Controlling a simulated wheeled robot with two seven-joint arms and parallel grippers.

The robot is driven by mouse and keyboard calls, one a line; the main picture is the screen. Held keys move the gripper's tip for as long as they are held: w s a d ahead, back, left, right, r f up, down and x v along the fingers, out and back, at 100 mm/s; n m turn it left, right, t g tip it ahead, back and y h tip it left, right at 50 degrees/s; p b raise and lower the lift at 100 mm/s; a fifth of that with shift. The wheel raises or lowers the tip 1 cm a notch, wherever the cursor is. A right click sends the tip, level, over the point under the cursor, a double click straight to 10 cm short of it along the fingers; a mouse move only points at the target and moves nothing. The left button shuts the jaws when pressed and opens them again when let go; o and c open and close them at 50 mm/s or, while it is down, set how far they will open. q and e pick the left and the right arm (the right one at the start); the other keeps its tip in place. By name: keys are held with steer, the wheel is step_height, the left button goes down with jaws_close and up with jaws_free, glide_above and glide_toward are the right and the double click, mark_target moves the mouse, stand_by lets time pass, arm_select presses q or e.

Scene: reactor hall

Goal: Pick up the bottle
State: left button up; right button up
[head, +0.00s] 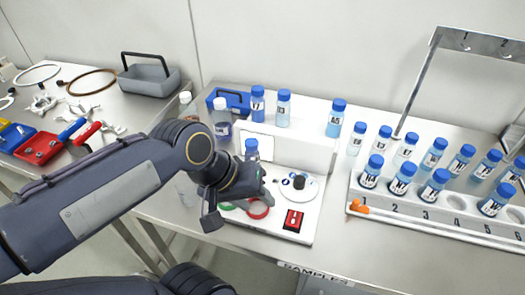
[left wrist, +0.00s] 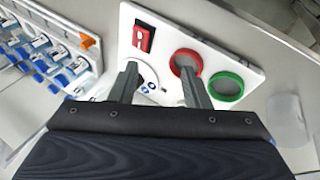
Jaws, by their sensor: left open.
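Several blue-capped bottles show in the head view; which one is meant I cannot tell. Bottles stand on the white machine's upper ledge: a left one (head: 257,105), a middle one (head: 283,110) and a right one (head: 335,120). Another blue-capped bottle (head: 252,149) stands lower, just behind my left gripper (head: 238,205), partly hidden by it. More bottles fill a numbered rack (head: 420,213) at the right. My left gripper is open and empty over the machine's front. In the left wrist view its two fingers (left wrist: 158,82) stand apart with no bottle between them.
The white machine (head: 262,230) carries a red ring (head: 258,208), a green ring (head: 228,206) and a red switch (head: 293,220). A bottle with purple liquid (head: 222,125) stands left of it. A grey basket (head: 148,78) and tools lie on the left table.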

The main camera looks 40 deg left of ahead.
arm_select(q)
steer(key=w+a+r+n+g+y+b, duration=0.1)
steer(key=w+a+r+n+g, duration=0.1)
steer(key=w+a+r+n, duration=0.5)
steer(key=n+g+y+b, duration=0.1)
steer(key=n+g+y, duration=0.1)
steer(key=n, duration=1.1)
glide_above(250, 142)
steer(key=d, duration=0.1)
steer(key=shift+f, duration=0.3)
steer(key=shift+w+a+n, duration=0.15)
steer(key=shift+w+n, duration=0.1)
steer(key=shift+n, duration=0.45)
steer(key=shift+w+a+n+g, duration=0.1)
steer(key=shift+n+g, duration=0.2)
steer(key=shift+f, duration=0.45)
steer(key=f, duration=0.3)
steer(key=f+b, duration=0.1)
steer(key=f, duration=0.1)
steer(key=shift+s+a+f, duration=0.25)
steer(key=shift+s, duration=0.05)
steer(key=shift+f, duration=0.55)
steer(key=c, duration=0.7)
steer(key=shift+o, duration=0.2)
